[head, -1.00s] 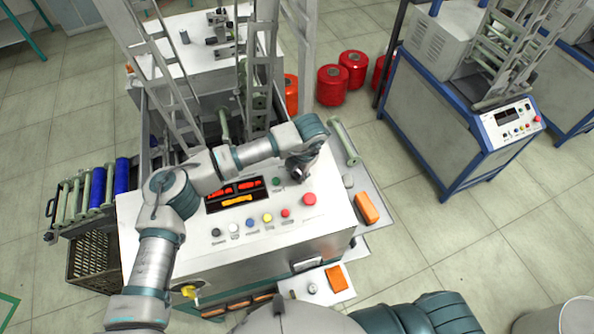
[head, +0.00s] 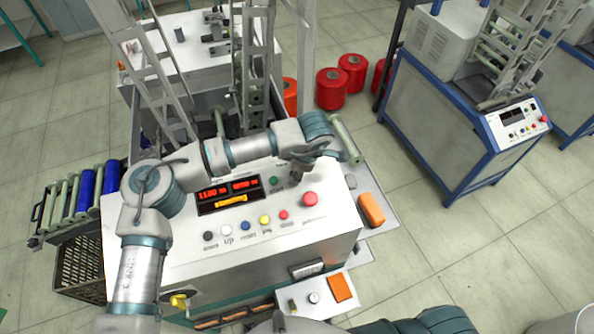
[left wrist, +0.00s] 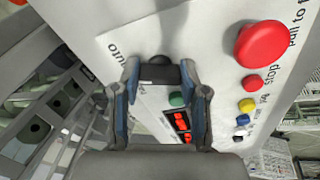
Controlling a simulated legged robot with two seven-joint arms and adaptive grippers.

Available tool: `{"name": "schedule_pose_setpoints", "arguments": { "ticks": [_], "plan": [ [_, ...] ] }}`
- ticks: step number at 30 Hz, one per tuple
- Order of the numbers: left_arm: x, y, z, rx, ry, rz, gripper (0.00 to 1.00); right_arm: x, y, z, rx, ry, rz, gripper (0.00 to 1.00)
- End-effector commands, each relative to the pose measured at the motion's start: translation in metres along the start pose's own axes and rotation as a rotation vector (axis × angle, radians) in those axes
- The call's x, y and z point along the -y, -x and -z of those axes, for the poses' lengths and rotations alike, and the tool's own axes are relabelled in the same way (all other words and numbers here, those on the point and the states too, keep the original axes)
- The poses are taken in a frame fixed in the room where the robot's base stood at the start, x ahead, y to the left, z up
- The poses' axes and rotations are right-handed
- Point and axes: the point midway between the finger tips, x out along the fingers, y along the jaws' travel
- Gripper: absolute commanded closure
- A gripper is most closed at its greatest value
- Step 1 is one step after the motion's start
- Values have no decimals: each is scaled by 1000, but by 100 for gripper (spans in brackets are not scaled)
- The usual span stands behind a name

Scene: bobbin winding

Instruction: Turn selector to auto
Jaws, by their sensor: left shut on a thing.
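The selector (left wrist: 158,73) is a black knob on the white control panel (left wrist: 112,45), next to lettering that reads partly "auto". In the left wrist view, my left gripper (left wrist: 160,78) has its two fingers on either side of the knob and is shut on it. In the head view, my left gripper (head: 300,170) points down at the upper right of the panel (head: 165,235), and my own wrist and fingers hide the selector there. I cannot read which way the knob points. My right gripper does not show.
A large red button (head: 309,199) sits close to my left gripper. A green button (head: 273,181), a lit red display (head: 229,193) and a row of coloured buttons are on the panel. An orange block (head: 371,209) lies to its right. Metal uprights stand behind my arm.

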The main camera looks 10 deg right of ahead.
Motion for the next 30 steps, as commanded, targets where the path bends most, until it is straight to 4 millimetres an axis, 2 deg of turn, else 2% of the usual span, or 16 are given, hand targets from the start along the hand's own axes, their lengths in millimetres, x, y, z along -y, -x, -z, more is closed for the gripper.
{"name": "schedule_pose_setpoints", "arguments": {
  "ticks": [10, 26, 27, 30],
  "plan": [
    [-2, 0, 1, -1, -134, -20, 91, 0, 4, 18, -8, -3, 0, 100],
    [-2, 1, 2, -1, -158, -24, 91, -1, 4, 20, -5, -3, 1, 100],
    [-2, 1, 2, -2, -158, -25, 52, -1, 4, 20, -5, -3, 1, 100],
    [-2, 1, 1, -1, -158, -23, 31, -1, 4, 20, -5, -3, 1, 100]
  ]
}}
